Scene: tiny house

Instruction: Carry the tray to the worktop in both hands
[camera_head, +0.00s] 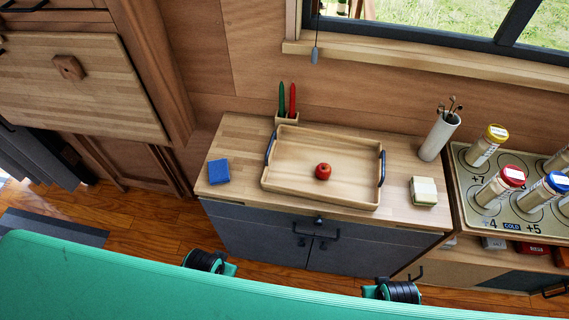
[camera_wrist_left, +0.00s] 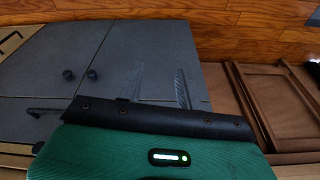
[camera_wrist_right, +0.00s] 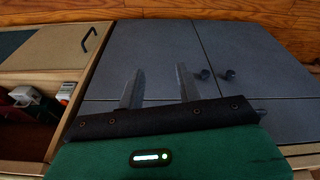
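The wooden tray (camera_head: 285,188) sits on the wooden worktop (camera_head: 238,135) of the grey cabinet below the window. It has a dark handle at its left end (camera_head: 270,147) and another at its right end (camera_head: 382,168). A red apple (camera_head: 323,171) lies inside it. In the left wrist view my left gripper (camera_wrist_left: 158,85) has its two fingers apart with nothing between them, in front of the grey cabinet doors. In the right wrist view my right gripper (camera_wrist_right: 160,85) is likewise open and empty. Neither gripper touches the tray, and the head view does not show their fingers.
A blue block (camera_head: 219,171) lies left of the tray, a pale sponge-like block (camera_head: 423,191) right of it. A holder with green and red utensils (camera_head: 287,105) and a white cylinder (camera_head: 439,136) stand behind. Several capped jars (camera_head: 487,145) stand on a panel at right.

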